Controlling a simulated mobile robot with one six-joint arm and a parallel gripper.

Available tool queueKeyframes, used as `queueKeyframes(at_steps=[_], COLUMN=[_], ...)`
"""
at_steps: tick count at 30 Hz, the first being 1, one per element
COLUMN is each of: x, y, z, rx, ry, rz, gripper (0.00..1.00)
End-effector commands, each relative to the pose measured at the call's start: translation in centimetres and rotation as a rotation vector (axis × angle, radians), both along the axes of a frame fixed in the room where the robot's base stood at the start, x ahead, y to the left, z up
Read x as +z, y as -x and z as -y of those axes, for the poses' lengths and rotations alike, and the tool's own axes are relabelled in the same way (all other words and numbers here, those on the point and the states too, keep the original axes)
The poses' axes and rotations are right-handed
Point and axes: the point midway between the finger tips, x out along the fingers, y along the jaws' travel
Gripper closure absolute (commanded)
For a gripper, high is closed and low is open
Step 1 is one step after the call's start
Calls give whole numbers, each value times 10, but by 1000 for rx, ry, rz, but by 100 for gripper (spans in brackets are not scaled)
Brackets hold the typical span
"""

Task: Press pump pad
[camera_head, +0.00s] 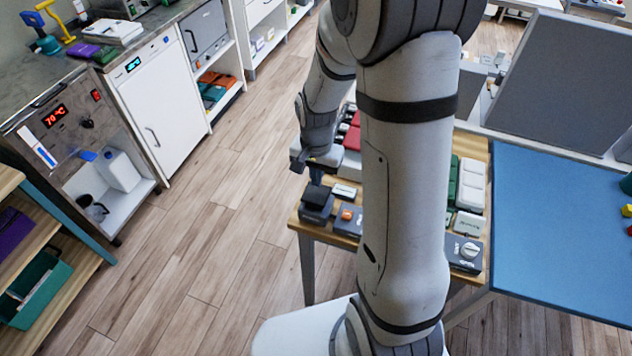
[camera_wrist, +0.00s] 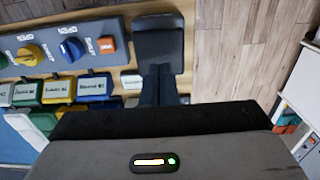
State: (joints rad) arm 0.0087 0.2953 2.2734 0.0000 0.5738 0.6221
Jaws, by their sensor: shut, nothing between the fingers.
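The pump pad (camera_head: 317,196) is a dark square pad on a grey block at the left front corner of the wooden table. In the wrist view the dark pad (camera_wrist: 160,46) lies straight beyond my fingertips. My gripper (camera_head: 315,180) points down over the pad, its fingers shut together and empty. The shut fingers (camera_wrist: 158,72) overlap the pad's near edge in the wrist view. I cannot tell whether the tips touch the pad or hang just above it.
A grey control panel (camera_wrist: 92,45) with a yellow knob (camera_wrist: 32,54), a blue knob (camera_wrist: 72,49) and an orange button (camera_wrist: 107,45) sits beside the pad. Several coloured boxes stand behind it. A blue treatment table (camera_head: 560,230) is at right. The wooden floor (camera_head: 220,260) at left is clear.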

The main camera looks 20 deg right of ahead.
Motion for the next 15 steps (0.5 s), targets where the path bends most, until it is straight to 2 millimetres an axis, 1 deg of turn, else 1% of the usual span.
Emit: queueKeyframes(at_steps=[3,6,10,15], x=[-16,-24,-30,-31], y=[1,0,0,0], z=[0,0,0,-1], rx=[1,1,1,1], ry=[0,0,0,0], rz=[-3,-1,0,1], gripper=[100,100,100,100])
